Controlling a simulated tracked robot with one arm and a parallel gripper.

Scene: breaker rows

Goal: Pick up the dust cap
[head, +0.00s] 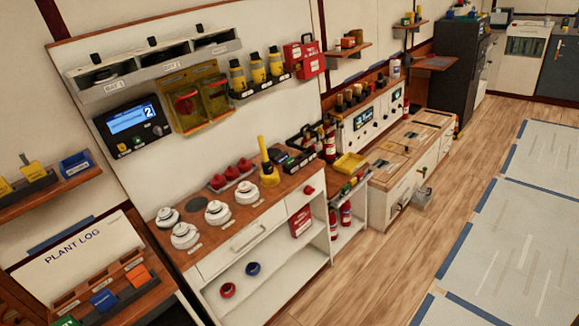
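No thing is clearly marked as the dust cap, and I cannot tell which it is. Small round pieces that look like caps lie on the white bench's lower shelf: a red one (228,290) and a blue one (253,268). Several red knob-like pieces (244,165) sit in a rack on the benchtop. White round sockets (185,235) stand at the front left of the benchtop, beside a dark disc (167,217). My gripper does not show in the head view.
A yellow upright tool (265,165) stands on the wooden benchtop (272,207). A blue-screened panel (131,121) and yellow pouches (196,103) hang above. A lower cabinet (412,170) stands farther back. Open wooden floor (385,265) lies at the right.

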